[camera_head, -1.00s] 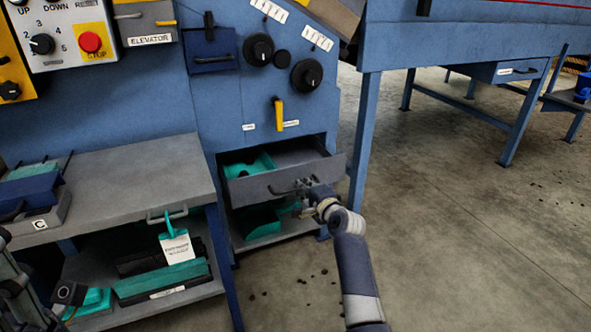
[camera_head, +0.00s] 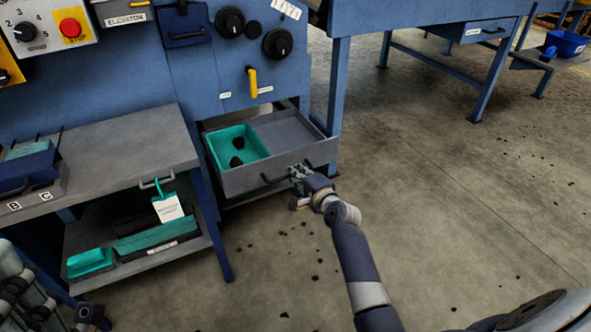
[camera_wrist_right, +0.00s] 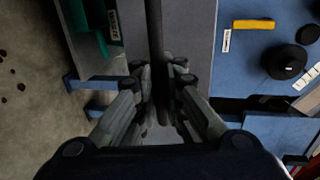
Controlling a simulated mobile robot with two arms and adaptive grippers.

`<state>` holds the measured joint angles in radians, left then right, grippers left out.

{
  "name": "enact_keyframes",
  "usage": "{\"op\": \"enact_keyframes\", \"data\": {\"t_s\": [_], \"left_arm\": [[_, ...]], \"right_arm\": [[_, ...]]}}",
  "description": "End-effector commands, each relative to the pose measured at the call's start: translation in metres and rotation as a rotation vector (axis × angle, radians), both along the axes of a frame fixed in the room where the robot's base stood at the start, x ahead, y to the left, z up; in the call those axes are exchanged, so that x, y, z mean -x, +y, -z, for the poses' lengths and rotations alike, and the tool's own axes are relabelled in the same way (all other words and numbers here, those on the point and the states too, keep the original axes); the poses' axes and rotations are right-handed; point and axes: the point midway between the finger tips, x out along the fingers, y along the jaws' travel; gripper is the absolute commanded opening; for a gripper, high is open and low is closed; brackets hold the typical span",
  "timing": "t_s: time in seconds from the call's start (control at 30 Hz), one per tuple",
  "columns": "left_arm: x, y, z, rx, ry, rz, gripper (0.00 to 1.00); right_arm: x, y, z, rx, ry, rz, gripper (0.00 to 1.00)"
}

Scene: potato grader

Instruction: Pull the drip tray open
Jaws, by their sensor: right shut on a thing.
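The drip tray (camera_head: 238,181) looks like a grey drawer under the blue machine panel. It stands well out of its opening, and a teal bin with dark lumps sits in its left part. My right gripper (camera_head: 298,173) is at the tray's front, shut on the dark bar handle (camera_head: 270,180). In the right wrist view the handle (camera_wrist_right: 154,28) runs between the closed fingers (camera_wrist_right: 162,88). My left gripper (camera_head: 45,305) shows only in part at the lower left, apart from the tray; its jaws cannot be made out.
A grey bench (camera_head: 125,150) with a lower shelf stands left of the tray. A blue table leg (camera_head: 337,85) rises close to the tray's right. The floor in front is open, with scattered dark bits.

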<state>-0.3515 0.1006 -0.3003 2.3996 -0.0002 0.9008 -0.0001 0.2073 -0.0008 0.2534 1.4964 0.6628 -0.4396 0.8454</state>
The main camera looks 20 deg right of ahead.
Motion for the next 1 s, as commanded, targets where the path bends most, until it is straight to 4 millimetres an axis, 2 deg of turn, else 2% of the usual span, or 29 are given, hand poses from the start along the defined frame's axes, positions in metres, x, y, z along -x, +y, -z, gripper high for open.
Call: {"op": "enact_keyframes", "data": {"t_s": [0.2,0.23,0.3,0.33,0.77,1.0], "left_arm": [[0.0,0.0,0.0,0.0,0.001,0.0,0.4],[0.0,0.0,0.0,0.0,0.001,0.0,0.4],[0.0,0.0,0.0,0.0,0.001,0.0,0.4],[0.0,0.0,0.0,0.0,0.001,0.001,0.4],[0.0,0.001,-0.001,0.002,-0.004,-0.001,0.4],[0.0,0.0,-0.001,0.0,-0.002,-0.001,0.4]], "right_arm": [[0.0,0.0,-0.001,0.001,-0.002,0.001,0.0],[0.0,0.0,-0.001,0.001,-0.002,0.001,0.12],[0.0,0.0,-0.001,0.001,-0.002,0.001,0.27],[0.0,0.0,-0.001,0.0,-0.002,0.001,0.29],[0.005,0.0,-0.001,-0.001,0.0,0.0,0.29],[0.036,-0.001,-0.007,0.0,0.0,0.002,0.29]]}}
